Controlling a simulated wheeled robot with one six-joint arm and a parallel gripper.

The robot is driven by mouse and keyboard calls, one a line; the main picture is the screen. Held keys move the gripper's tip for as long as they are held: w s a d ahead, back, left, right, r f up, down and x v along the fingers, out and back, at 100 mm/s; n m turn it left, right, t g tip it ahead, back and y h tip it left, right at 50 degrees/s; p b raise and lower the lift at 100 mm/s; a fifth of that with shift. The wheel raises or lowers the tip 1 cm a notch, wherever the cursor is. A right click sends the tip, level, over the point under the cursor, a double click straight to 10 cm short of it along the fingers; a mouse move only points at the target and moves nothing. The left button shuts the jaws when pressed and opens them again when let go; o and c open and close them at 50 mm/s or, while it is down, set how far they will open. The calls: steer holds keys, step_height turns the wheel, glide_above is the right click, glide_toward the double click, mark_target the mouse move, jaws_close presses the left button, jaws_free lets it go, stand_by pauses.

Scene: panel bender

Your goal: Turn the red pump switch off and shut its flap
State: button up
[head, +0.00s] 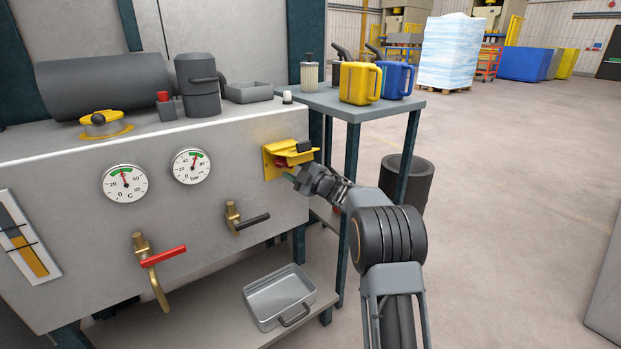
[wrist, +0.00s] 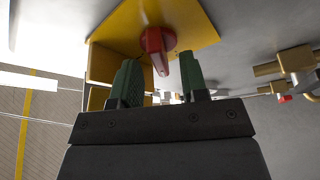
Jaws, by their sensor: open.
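The red pump switch (wrist: 157,45) sits on a yellow plate (wrist: 190,20) in the wrist view. Its handle points toward the space between my fingertips. In the head view the switch (head: 281,163) shows only as a small red patch, partly hidden by the yellow flap (head: 293,156) and my gripper. The flap stands out from the panel, open; a yellow sheet beside the switch shows in the wrist view (wrist: 112,64). My gripper (wrist: 161,76) is open, its green fingers apart on either side of the handle's end. I cannot tell whether they touch it.
The grey tank front carries two gauges (head: 125,183), a red-handled valve (head: 163,256) and a black-handled valve (head: 247,221). A side table (head: 350,108) with yellow and blue cans stands close right. A dark bin (head: 407,180) is behind my arm. Floor to the right is clear.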

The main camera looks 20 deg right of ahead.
steer(key=p+v, duration=0.2)
steer(key=v, duration=1)
steer(key=shift+p, duration=0.35)
steer(key=shift+s+d, duration=0.1)
